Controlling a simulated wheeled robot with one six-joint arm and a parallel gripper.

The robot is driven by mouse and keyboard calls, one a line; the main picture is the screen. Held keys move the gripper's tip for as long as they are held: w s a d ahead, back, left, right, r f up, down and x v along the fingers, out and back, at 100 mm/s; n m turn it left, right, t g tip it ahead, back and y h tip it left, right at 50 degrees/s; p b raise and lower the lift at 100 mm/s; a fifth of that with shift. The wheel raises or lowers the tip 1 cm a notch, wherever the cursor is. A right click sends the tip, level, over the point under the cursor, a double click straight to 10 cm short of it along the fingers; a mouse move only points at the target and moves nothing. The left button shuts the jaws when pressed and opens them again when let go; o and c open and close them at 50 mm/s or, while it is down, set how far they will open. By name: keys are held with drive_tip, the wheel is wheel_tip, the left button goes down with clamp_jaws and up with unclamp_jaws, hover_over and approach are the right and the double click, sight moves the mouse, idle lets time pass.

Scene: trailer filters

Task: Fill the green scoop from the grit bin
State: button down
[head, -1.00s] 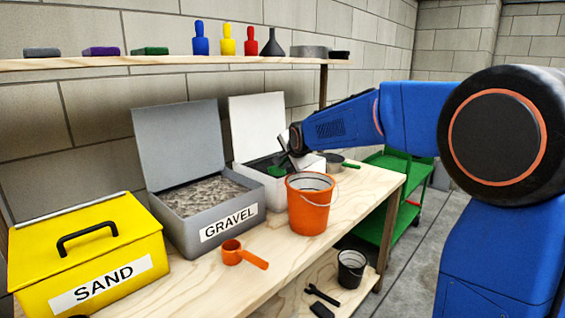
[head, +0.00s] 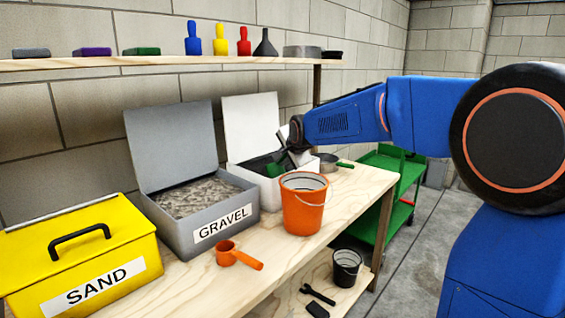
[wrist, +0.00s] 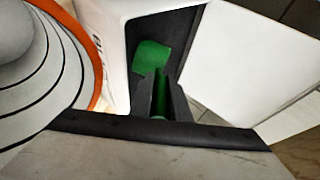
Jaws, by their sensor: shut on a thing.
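My gripper (head: 288,152) is shut on the handle of the green scoop (head: 276,170). It holds the scoop at the white bin (head: 270,190), whose white lid (head: 250,120) stands open. In the wrist view the fingers (wrist: 160,95) grip the green handle, and the scoop's green head (wrist: 152,57) shows over the bin's dark interior. The bin's white wall (wrist: 112,35) carries partly visible lettering. I see no grit on the scoop, and I cannot tell whether it touches the bin's contents.
An orange bucket (head: 303,212) stands close in front of the white bin. Left are an open grey GRAVEL bin (head: 180,228), a closed yellow SAND bin (head: 95,255) and an orange scoop (head: 227,255). A pan (head: 329,165) lies behind the bucket. A shelf (head: 170,62) runs above.

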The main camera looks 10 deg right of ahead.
drive_tip(key=shift+s+d+r, duration=0.1)
drive_tip(key=shift+s+r, duration=0.05)
drive_tip(key=shift+r, duration=1.85)
drive_tip(key=shift+s+d+r, duration=0.1)
drive_tip(key=shift+s+r, duration=0.05)
drive_tip(key=shift+r, duration=1.8)
